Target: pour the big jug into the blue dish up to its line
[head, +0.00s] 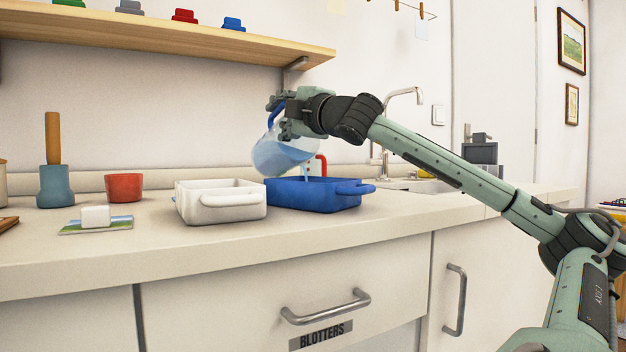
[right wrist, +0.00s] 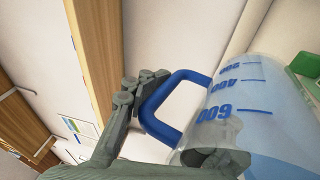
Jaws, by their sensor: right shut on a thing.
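The big jug (head: 279,153) is clear, with a blue handle (right wrist: 168,100) and blue marks up to 600 in the right wrist view. It holds pale blue liquid and is tilted in the air. My right gripper (head: 283,119) is shut on the handle. The blue dish (head: 312,195) stands on the counter below the jug, to the right of a white dish. A thin blue stream falls from the jug toward the blue dish. The line and the liquid level inside the dish are hidden by its front wall. My left gripper is not in view.
The white dish (head: 222,203) stands close beside the blue one. A red cup (head: 124,187), a wooden-handled tool (head: 54,165) and a white block on a picture card (head: 97,220) are at the left. A tap (head: 390,120) and sink are behind at the right. A wooden shelf (head: 180,42) hangs above.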

